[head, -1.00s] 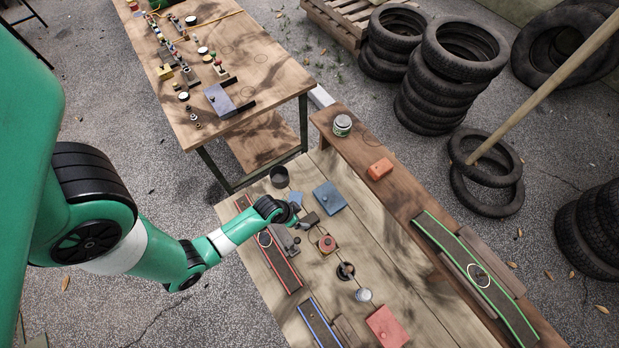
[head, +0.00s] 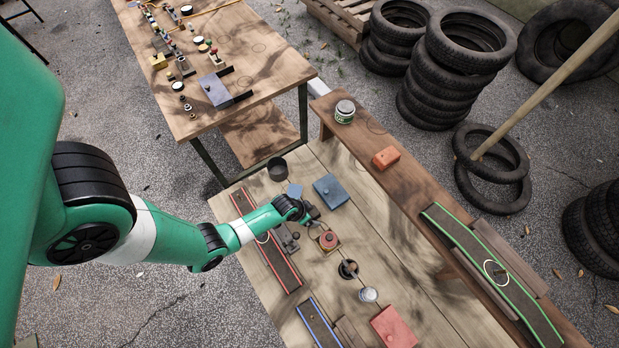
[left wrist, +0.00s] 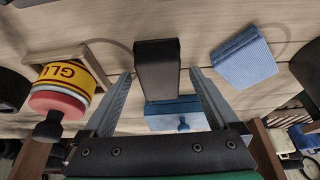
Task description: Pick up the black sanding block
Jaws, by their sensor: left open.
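The black sanding block (left wrist: 157,68) lies on the plank table, upright in the middle of the left wrist view. My left gripper (left wrist: 163,95) is open, with one finger to each side of the block's near end. A gap shows on both sides, so it does not grip it. In the head view my left gripper (head: 309,213) is low over the table, left of the red-topped can, and largely hides the block. My right gripper is not in view.
A red-edged strip (head: 267,245) lies to the left.

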